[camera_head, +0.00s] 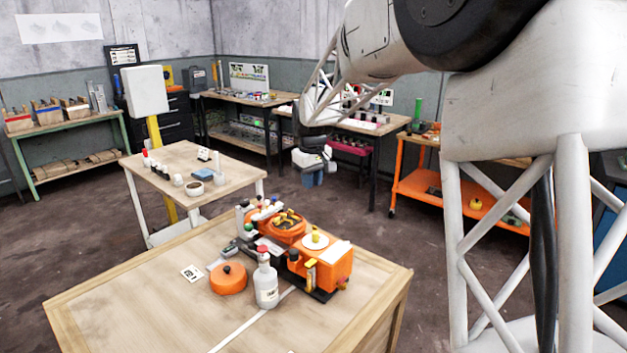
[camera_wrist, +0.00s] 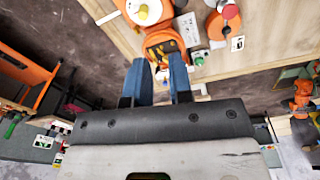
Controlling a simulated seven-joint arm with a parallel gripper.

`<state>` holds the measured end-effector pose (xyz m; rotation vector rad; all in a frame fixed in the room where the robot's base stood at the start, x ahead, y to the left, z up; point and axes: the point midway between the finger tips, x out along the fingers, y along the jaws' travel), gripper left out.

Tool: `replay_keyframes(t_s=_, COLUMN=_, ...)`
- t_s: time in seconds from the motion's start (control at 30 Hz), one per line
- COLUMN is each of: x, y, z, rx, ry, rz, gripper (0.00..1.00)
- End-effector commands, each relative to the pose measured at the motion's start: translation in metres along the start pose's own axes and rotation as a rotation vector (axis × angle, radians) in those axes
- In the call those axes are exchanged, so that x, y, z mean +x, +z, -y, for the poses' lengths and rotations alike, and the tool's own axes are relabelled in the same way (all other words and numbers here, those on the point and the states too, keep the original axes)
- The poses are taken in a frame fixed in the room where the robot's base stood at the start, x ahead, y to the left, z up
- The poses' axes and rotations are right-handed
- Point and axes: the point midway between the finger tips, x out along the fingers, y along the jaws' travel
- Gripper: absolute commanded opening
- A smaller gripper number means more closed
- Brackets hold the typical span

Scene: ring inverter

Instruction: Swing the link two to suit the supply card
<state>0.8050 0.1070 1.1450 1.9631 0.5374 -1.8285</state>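An orange ring inverter (camera_head: 333,272) stands on the wooden table. A round orange opening with dark and yellow parts inside (camera_head: 287,220) shows in its top; it also shows in the wrist view (camera_wrist: 163,48). Link two cannot be told apart from the other parts there. A small white card with black print (camera_head: 192,273) lies left of the inverter, perhaps the supply card; its print is too small to read. My gripper (camera_head: 313,179) hangs in the air beyond the inverter, apart from it. In the wrist view its blue fingers (camera_wrist: 160,80) are spread with nothing held between them.
A round orange lid with a black knob (camera_head: 228,280) and a white bottle with a red cap (camera_head: 265,283) stand in front of the inverter. The table's near left (camera_head: 130,290) is clear. A smaller table (camera_head: 180,165) with small items stands behind.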

Motion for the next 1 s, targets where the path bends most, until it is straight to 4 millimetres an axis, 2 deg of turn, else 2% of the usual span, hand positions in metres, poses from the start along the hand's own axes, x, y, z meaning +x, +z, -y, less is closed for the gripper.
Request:
replay_keyframes(t_s=0.2, x=-0.005, y=0.010, z=0.002, rx=0.011, ry=0.002, rz=-0.003, gripper=0.20)
replay_keyframes(t_s=0.57, x=-0.006, y=0.011, z=0.002, rx=0.013, ry=0.002, rz=-0.004, gripper=0.20)
replay_keyframes(t_s=0.7, x=-0.004, y=0.011, z=0.002, rx=0.004, ry=0.007, rz=-0.002, gripper=0.00)
replay_keyframes(t_s=0.87, x=0.004, y=0.008, z=0.002, rx=-0.070, ry=0.048, rz=0.008, gripper=0.00)
replay_keyframes(t_s=1.0, x=0.019, y=0.004, z=0.002, rx=-0.219, ry=0.126, rz=0.031, gripper=0.00)
